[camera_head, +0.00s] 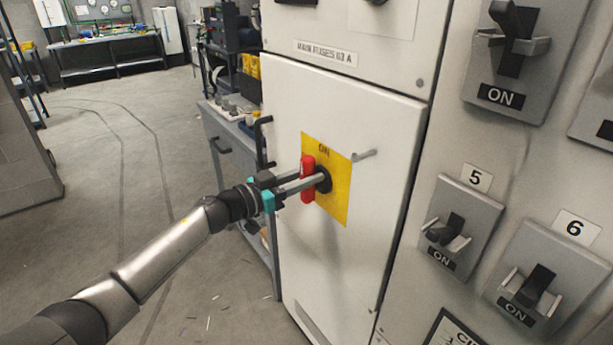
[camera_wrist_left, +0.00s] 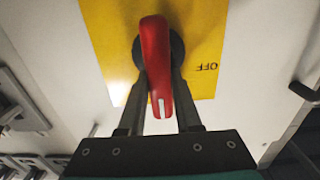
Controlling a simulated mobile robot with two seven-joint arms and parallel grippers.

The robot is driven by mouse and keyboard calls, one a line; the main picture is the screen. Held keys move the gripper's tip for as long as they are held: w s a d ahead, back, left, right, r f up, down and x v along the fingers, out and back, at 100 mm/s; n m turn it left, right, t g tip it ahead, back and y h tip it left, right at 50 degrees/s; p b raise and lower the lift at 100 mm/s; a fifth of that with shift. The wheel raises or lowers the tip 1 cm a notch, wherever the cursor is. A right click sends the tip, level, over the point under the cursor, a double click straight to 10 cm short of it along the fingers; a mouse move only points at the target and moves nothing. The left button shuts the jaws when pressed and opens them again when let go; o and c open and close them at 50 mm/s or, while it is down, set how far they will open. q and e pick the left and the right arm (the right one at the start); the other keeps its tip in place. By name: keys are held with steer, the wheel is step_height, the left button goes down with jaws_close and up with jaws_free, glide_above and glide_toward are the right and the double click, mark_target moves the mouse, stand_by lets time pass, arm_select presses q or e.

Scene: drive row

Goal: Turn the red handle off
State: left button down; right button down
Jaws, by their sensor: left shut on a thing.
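The red handle (camera_head: 307,180) is a rotary switch on a yellow plate (camera_head: 338,205) on the white cabinet door. In the head view it stands about upright, in line with the word ON at the top of the plate. My left gripper (camera_head: 309,181) reaches it from the left and is shut on it, one finger on each side. In the left wrist view the red handle (camera_wrist_left: 157,70) lies between the two fingers of the left gripper (camera_wrist_left: 161,85), and the word OFF shows on the plate to the right. My right gripper is in neither view.
Grey switch panels (camera_head: 460,225) marked ON, with numbers 5 and 6, fill the right side. A small metal latch (camera_head: 363,155) sticks out right of the plate. A grey workbench (camera_head: 235,150) stands left of the cabinet. The floor at left is largely open.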

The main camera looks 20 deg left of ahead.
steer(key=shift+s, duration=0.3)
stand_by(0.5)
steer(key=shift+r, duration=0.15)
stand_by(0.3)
